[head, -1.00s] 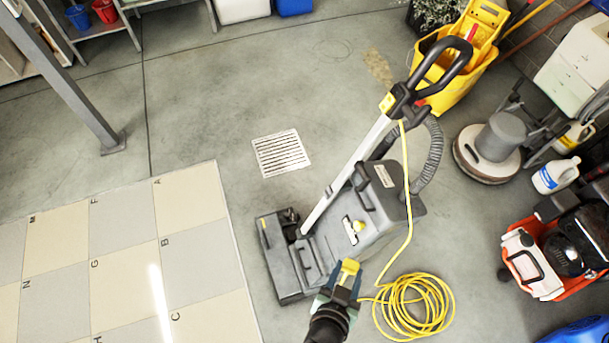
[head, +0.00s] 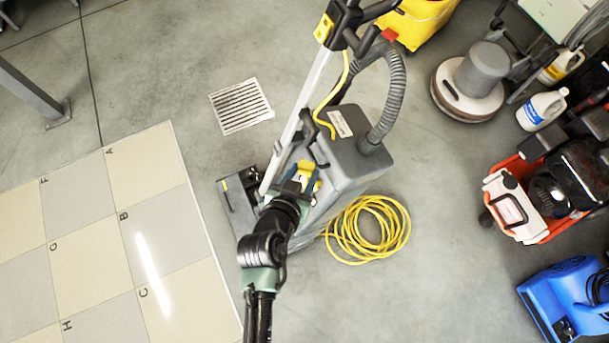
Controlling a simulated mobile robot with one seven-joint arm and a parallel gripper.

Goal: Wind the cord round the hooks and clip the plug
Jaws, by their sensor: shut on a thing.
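The yellow cord (head: 347,72) runs down from the handle of the grey floor machine (head: 350,150) to a dark hook (head: 318,117) beside the pole, where it bends. The rest of the cord lies in a loose coil (head: 375,205) on the floor at the machine's right. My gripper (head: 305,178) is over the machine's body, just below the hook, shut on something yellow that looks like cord. My arm hides part of the machine and of the strand between coil and gripper. I cannot make out the plug for certain.
Lettered pads (head: 85,235) cover the floor at the left. A floor drain (head: 241,105) lies behind the machine. A round buffer (head: 470,85), a white jug (head: 541,110), an orange-and-black machine (head: 550,190) and a blue blower (head: 570,298) stand at the right. Floor at the lower middle is clear.

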